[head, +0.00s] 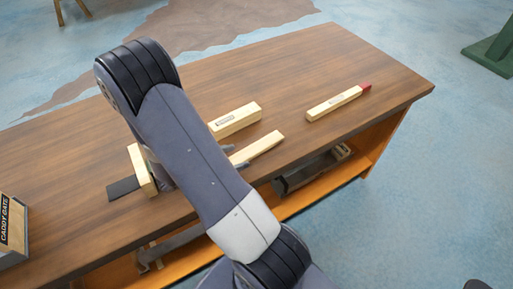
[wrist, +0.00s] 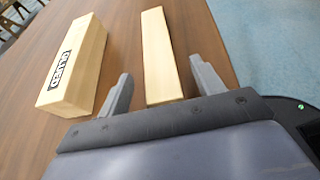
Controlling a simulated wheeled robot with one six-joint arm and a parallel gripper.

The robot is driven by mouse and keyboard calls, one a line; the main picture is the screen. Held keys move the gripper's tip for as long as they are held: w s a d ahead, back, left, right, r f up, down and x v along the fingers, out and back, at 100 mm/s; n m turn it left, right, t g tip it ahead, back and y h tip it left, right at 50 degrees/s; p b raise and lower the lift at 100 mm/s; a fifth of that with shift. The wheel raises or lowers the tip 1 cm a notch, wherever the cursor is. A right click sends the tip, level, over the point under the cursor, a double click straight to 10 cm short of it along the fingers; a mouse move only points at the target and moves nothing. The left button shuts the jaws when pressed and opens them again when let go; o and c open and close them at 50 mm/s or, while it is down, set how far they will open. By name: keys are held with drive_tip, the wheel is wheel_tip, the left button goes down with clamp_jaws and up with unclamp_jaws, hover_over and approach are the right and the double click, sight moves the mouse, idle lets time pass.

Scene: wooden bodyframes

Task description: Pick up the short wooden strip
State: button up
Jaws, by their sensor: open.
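A plain pale wooden strip (head: 262,145) lies flat on the brown table, partly hidden by my arm in the head view. In the wrist view the strip (wrist: 160,55) runs away from me, with its near end between my fingers. My gripper (wrist: 161,68) is open, one finger on each side of the strip, with a visible gap on both sides. In the head view my gripper (head: 234,158) is mostly behind my arm, with its fingertips near the strip. Whether the fingers are at table height is hard to tell.
A thicker, labelled wooden block (head: 236,121) lies beside the strip, left of my gripper in the wrist view (wrist: 75,65). A red-tipped strip (head: 335,103) lies to the right. Another block (head: 141,171) with a dark piece (head: 122,187) and a caddy box (head: 12,228) are left.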

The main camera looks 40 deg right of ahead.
sight(250, 151)
drive_tip(key=shift+p+x, duration=0.3)
drive_tip(key=shift+x, duration=1.9)
drive_tip(key=shift+d+r, duration=0.1)
drive_tip(key=shift+r, duration=0.1)
drive_tip(key=shift+c, duration=0.4)
drive_tip(key=c, duration=1)
drive_tip(key=shift+r, duration=0.1)
wheel_tip(250, 151, up, 10)
drive_tip(key=shift+w, duration=0.15)
